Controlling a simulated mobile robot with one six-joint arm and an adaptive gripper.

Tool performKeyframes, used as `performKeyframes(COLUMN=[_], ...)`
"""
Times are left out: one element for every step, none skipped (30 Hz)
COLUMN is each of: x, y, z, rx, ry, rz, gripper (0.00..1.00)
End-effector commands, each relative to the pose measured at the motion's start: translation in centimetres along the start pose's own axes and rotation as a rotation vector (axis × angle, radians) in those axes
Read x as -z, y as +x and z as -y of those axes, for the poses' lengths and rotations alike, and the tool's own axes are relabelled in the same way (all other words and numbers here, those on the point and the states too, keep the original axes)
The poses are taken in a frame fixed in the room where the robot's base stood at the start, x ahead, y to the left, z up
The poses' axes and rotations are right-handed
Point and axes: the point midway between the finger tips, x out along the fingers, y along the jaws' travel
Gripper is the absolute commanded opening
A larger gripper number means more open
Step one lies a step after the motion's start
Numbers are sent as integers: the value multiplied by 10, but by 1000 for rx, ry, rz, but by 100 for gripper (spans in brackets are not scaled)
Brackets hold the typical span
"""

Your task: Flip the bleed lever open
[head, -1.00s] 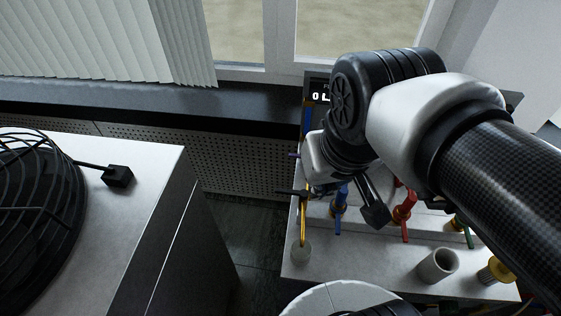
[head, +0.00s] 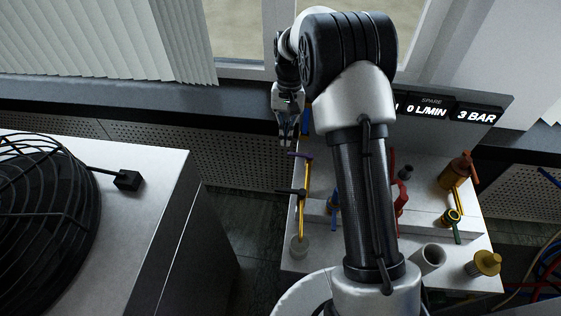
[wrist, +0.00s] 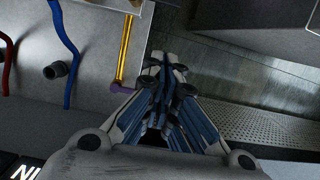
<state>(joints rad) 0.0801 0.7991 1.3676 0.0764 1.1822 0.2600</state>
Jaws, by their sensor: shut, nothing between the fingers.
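A thin yellow pipe (head: 304,210) runs along the left side of the white bench, with a small purple lever (head: 300,155) at its far end and a dark cross handle (head: 291,192) partway along. No label shows which is the bleed lever. My gripper (head: 287,142) is shut and empty, pointing down just beyond the purple lever at the bench's left edge. In the wrist view the shut fingers (wrist: 166,66) are beside the purple lever (wrist: 122,89) and the yellow pipe (wrist: 125,48); contact cannot be told.
Red valve piping (head: 400,200), a grey cup (head: 430,258) and a yellow knob (head: 486,263) are to the right. A display panel (head: 440,107) stands behind. A cabinet with a fan (head: 40,235) is at left, across a floor gap.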

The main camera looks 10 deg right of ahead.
Motion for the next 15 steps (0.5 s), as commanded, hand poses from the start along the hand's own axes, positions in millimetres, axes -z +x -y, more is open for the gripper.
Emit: performKeyframes(x=[4,6,8,9,10,10,10,10,10,10,10,10,10,10,10], y=[8,11,14,16,17,18,19,19,19,19,19,19,19,19,19], z=[0,0,0,0,0,0,0,0,0,0,0,0,0,0,0], rx=[-2,-2,-3,-3,-3,-4,-4,-4,-4,-4,-4,-4,-4,-4,-4], ry=[7,10,13,15,16,17,18,18,18,18,18,17,17,17,17], rz=[12,17,22,24,25,27,28,28,28,28,28,28,27,27,27], gripper=[0,0,0,0,0,0,0,0,0,0,0,0,0,0,0])
